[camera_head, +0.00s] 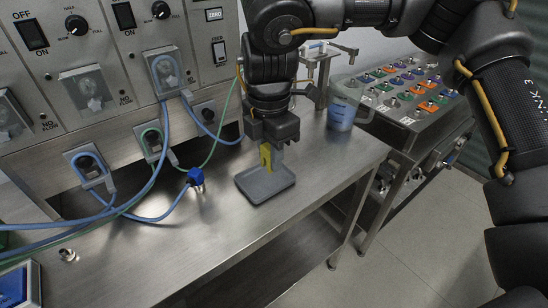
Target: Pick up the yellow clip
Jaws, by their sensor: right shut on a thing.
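The yellow clip (265,154) is upright between the fingers of my right gripper (271,151), just above the back part of a small grey tray (268,190). The gripper is shut on the clip and points straight down. The gripper's fingers partly hide the clip, and I cannot tell whether its lower end touches the tray. My left gripper is not in the head view.
A steel pump panel (120,75) with blue and green tubes stands behind the bench (180,260). A beaker of blue liquid (341,115) and a rack of coloured caps (405,88) are at right.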

